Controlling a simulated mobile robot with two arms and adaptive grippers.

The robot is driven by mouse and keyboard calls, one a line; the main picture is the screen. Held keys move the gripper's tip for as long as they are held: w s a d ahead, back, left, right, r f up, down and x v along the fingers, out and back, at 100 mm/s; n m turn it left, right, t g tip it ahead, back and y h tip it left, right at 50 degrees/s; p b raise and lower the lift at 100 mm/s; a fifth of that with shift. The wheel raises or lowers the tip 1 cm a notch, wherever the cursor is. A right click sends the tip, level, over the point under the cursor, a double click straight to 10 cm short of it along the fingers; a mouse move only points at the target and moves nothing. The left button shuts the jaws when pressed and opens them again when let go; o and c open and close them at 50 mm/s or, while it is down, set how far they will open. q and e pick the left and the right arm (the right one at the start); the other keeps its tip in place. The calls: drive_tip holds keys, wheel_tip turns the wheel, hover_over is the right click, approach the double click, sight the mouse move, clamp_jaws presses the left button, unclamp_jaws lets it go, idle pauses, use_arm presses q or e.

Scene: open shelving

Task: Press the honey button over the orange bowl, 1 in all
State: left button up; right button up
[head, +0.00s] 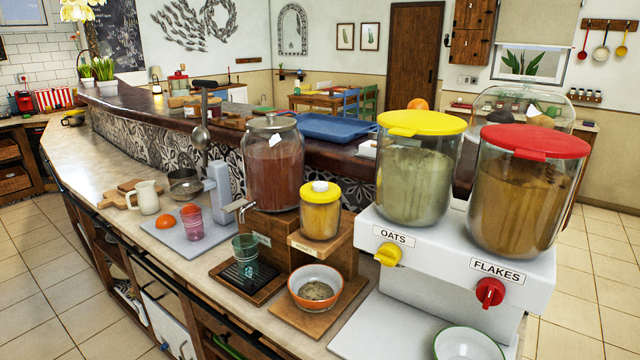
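A jar of amber contents (320,218) with a yellow lid stands on a raised wooden stand (340,250) in the middle of the counter. A white round button (320,186) sits on top of its lid. The stand's small label is too small to read. An orange bowl (316,273) with a pale rim stands on a wooden board just in front of and below the jar, with brownish grainy food (316,291) in it. Neither of my grippers is in view.
Oats (413,180) and flakes (525,195) dispensers stand right of the jar, with a white bowl (468,345) below them. A large drink dispenser (273,172) and a green glass (246,257) stand left. The counter's left front is largely clear.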

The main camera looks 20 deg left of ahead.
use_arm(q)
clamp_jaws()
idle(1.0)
